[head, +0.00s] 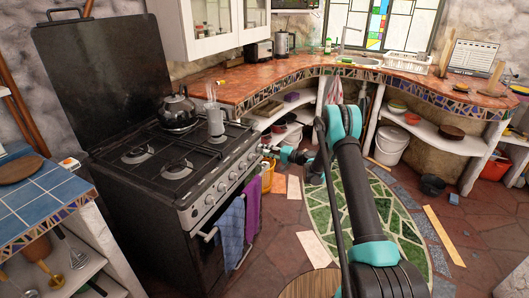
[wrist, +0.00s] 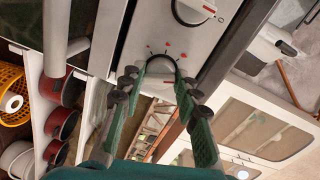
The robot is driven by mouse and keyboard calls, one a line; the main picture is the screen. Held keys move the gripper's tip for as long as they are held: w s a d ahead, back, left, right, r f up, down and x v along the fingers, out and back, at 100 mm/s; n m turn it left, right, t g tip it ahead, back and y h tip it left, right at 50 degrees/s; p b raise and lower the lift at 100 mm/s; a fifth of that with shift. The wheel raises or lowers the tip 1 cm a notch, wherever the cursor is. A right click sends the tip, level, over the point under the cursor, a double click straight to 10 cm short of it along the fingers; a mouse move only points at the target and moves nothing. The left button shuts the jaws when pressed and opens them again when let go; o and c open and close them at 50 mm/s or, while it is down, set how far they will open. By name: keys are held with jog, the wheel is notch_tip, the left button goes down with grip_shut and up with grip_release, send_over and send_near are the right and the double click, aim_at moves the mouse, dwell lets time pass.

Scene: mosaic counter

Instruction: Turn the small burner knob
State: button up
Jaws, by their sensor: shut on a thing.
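The stove (head: 160,165) stands at the left in the head view, with a row of knobs on its front panel. My gripper (head: 267,150) is at the right end of that row. In the wrist view, my gripper (wrist: 157,80) has its two green fingers on either side of a knob (wrist: 161,67) with a dark rim and red marks around it. The gripper is shut on this knob, which I take to be the small burner knob. Its lower part blends into the background. Another knob (wrist: 195,9) with a pale grip and black ring is at the top edge.
A blue towel (head: 230,232) and a purple towel (head: 252,208) hang on the oven rail below the knobs. A yellow basket (head: 267,177) is on the floor beyond the stove.

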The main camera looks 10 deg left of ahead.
jog(key=shift+m+g, duration=0.3)
jog(key=shift+m, duration=1.7)
jog(key=shift+w+r, duration=0.1)
jog(key=o, duration=1.1)
jog(key=shift+o, duration=0.2)
jog(key=shift+d, duration=0.1)
jog(key=f+v, duration=0.1)
jog(key=v, duration=1)
jog(key=shift+d+r, duration=0.35)
jog(key=shift+d, duration=0.1)
